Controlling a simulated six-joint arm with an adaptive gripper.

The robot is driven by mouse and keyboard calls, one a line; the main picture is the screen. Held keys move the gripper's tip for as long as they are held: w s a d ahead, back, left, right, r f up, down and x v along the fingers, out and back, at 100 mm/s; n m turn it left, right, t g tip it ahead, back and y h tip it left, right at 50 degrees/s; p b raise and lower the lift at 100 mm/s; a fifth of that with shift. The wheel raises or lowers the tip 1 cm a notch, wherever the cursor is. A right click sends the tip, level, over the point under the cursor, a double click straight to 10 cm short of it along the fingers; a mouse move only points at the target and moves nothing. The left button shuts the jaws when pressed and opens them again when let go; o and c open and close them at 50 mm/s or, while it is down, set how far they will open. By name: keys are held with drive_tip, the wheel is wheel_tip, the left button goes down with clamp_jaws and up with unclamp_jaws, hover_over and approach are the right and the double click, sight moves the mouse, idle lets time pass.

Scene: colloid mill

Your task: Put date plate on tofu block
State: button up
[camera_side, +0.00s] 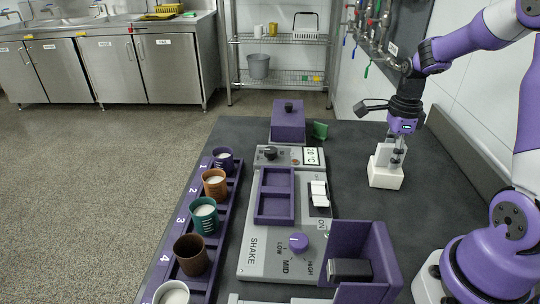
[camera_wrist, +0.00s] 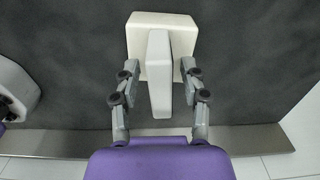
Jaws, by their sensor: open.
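A cream-white block (camera_side: 386,177), perhaps the tofu block, sits on the dark worktop at the right; it also shows at the top of the wrist view (camera_wrist: 162,22). A narrower white upright piece (camera_wrist: 159,85) stands on or against it; I cannot tell whether this is the date plate. My gripper (camera_side: 398,155) points down over the block. In the wrist view its fingers (camera_wrist: 160,92) are apart, one on each side of the white piece, with visible gaps. In the side view the fingers partly hide that piece. No date marking is readable.
A grey shaker panel (camera_side: 257,240) with a purple two-bay tray (camera_side: 274,218) is left of the block. A purple rack (camera_side: 221,215) holds several cups. A purple open box (camera_side: 378,250) holds a dark-topped block (camera_side: 349,269). Worktop around the white block is clear.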

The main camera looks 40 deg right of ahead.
sight(393, 146)
wheel_tip(393, 146, up, 11)
drive_tip(key=shift+r, duration=0.1)
drive_tip(key=shift+a+r, duration=0.2)
drive_tip(key=shift+r, duration=0.1)
drive_tip(key=s+a+n+t, duration=0.2)
drive_tip(key=a+n, duration=0.6)
drive_tip(key=n, duration=0.5)
drive_tip(key=s+a+n+t, duration=0.2)
drive_tip(key=a+n, duration=0.7)
drive_tip(key=n, duration=0.5)
drive_tip(key=shift+s+a+t, duration=0.15)
drive_tip(key=shift+s+t, duration=0.05)
drive_tip(key=shift+t, duration=0.6)
